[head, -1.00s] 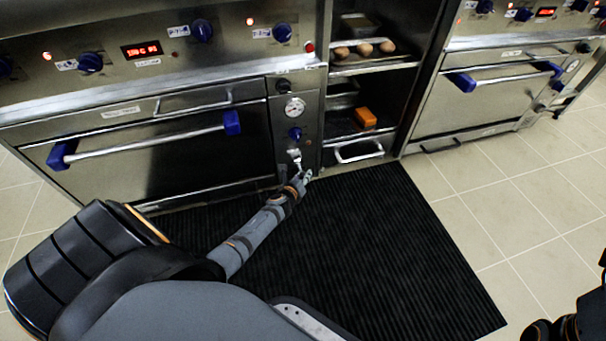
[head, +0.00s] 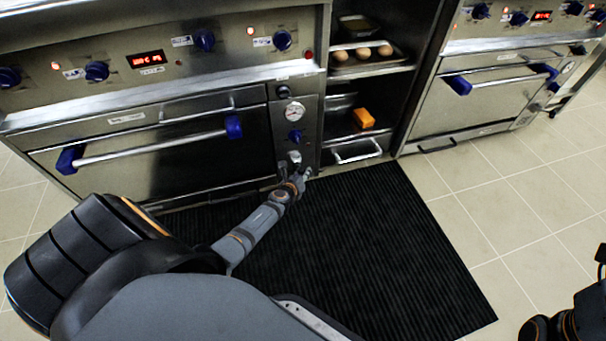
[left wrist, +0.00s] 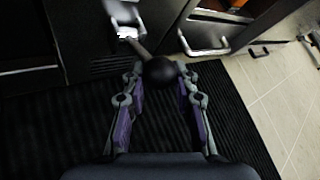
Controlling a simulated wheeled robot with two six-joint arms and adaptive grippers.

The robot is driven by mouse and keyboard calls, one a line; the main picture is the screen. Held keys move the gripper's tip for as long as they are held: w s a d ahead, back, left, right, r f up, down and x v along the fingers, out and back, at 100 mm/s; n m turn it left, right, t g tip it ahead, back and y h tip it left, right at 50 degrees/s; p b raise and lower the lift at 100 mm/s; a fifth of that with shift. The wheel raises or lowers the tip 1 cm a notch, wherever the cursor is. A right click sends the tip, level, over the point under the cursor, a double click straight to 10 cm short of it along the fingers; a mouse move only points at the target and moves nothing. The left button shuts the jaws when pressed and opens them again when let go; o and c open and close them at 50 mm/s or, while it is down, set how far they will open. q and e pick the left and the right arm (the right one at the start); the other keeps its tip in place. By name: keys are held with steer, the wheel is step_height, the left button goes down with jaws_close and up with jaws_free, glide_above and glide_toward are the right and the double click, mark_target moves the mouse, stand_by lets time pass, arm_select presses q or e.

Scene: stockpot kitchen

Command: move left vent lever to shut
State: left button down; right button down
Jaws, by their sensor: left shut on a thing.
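The left vent lever shows in the left wrist view as a short rod with a black ball knob (left wrist: 160,71), coming from a pale metal mount (left wrist: 126,33). In the head view that mount (head: 295,157) sits low on the narrow panel right of the left oven door, below a blue knob and a round gauge. My left gripper (head: 304,175) is at the lever. In the head view the gripper hides the knob.
The left oven's door handle (head: 155,145) has blue ends and runs left of the panel. A drawer handle (head: 357,151) is close to the gripper's right, below a shelf with an orange box (head: 363,118). A black ribbed mat (head: 370,240) covers the floor.

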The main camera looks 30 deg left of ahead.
arm_select(q)
steer(key=shift+w+a+r, duration=0.4)
steer(key=shift+a+r, duration=0.05)
steer(key=shift+r, duration=0.25)
steer(key=c, duration=1.2)
jaws_free()
steer(key=shift+o, duration=0.9)
steer(key=shift+s+a, duration=0.1)
steer(key=shift+s+f, duration=0.15)
steer(key=shift+s, duration=0.05)
steer(key=shift+s+d+r, duration=0.2)
steer(key=shift+s+d, duration=0.1)
steer(key=shift+s, duration=0.35)
steer(key=v, duration=1)
steer(key=shift+s+r, duration=0.15)
steer(key=shift+r, duration=0.05)
